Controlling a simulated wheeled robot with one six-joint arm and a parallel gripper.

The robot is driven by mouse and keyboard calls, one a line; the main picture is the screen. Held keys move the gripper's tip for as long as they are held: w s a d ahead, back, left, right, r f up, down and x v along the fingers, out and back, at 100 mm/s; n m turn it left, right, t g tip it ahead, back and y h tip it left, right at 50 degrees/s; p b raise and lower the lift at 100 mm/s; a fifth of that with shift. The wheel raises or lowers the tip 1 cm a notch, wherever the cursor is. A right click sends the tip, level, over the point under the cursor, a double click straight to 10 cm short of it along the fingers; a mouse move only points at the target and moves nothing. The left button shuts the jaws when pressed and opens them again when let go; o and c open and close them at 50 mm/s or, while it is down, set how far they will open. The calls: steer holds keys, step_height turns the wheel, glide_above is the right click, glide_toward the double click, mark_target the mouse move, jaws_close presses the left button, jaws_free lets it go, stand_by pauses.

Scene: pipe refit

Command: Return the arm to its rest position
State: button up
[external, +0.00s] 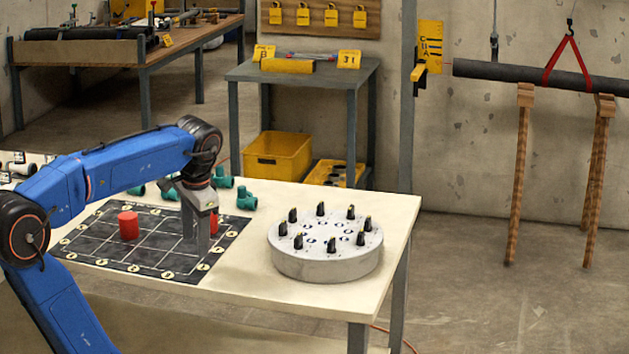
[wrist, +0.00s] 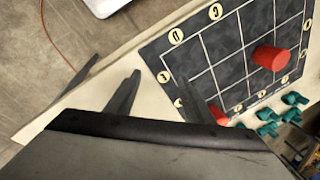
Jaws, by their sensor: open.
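My blue arm reaches in from the left in the external view, bent over the light table. My gripper (external: 197,232) hangs fingers down over the right part of a dark grid mat (external: 103,247); in the wrist view its dark fingers (wrist: 160,95) are apart and I see nothing held between them. A red cylinder (external: 128,225) stands on the mat, left of the gripper; it also shows in the wrist view (wrist: 270,57). A second red piece (external: 214,221) is beside the gripper, partly hidden by it; in the wrist view (wrist: 217,115) a finger partly covers it.
A round grey disc (external: 325,262) with several black upright pegs stands right of the mat. Green pipe fittings (external: 246,198) lie behind the mat. A dark pipe (external: 520,76) hangs in a red sling at the back right. The table's front right corner is clear.

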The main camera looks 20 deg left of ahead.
steer(key=s+a+f+n+t+h, duration=0.1)
steer(key=s+a+f+n, duration=0.2)
steer(key=f, duration=0.4)
steer(key=s+a+f+n+t, duration=0.1)
steer(key=s+a+f+n, duration=0.2)
steer(key=f, duration=0.5)
steer(key=shift+s+n+t+h, duration=0.4)
steer(key=shift+s+n, duration=0.5)
steer(key=shift+s, duration=0.05)
steer(key=shift+a, duration=0.1)
stand_by(1.5)
